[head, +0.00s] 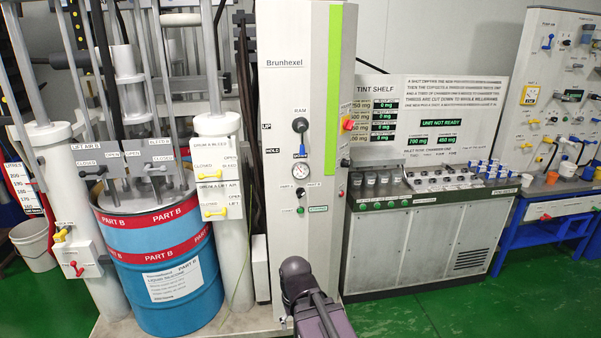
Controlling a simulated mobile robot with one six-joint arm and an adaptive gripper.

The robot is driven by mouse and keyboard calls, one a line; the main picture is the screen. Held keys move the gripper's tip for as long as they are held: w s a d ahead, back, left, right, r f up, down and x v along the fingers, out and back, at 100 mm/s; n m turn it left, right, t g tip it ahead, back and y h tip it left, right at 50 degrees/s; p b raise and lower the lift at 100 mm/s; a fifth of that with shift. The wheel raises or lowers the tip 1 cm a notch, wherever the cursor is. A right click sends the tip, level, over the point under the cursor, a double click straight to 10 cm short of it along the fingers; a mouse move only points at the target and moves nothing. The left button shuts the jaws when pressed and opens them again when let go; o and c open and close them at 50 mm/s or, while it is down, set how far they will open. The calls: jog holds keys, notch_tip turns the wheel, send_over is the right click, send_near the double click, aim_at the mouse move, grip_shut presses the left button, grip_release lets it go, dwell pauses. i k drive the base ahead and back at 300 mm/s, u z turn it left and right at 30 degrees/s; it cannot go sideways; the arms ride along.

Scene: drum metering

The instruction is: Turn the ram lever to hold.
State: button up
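The ram lever (300,126) is on the front of the tall grey Brunhexel cabinet (285,85), under a "RAM" label. It has a round dark hub and a handle that points straight down to a blue tip. An "UP" label (266,127) and a "HOLD" label (272,149) sit to its left at the cabinet's edge. A small label under the blue tip is too small to read surely. My arm rises from the bottom edge in front of the cabinet's lower part, well below the lever. I cannot make out my gripper's fingers.
A round gauge (301,171) and small switches sit below the lever. A blue drum (165,270) and white columns with yellow-handled valves (212,175) stand left. The tint shelf console (415,240) stands right, and a blue bench (550,215) is beyond it. Green floor is clear at lower right.

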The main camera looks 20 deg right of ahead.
aim_at(302, 126)
jog(key=u, duration=0.2)
jog(key=k, duration=0.7)
jog(key=u, duration=0.55)
jog(key=k, duration=0.65)
jog(key=z, duration=0.15)
jog(key=i, duration=0.5)
jog(key=z, duration=0.6)
jog(key=i, duration=1.25)
jog(key=u, duration=0.15)
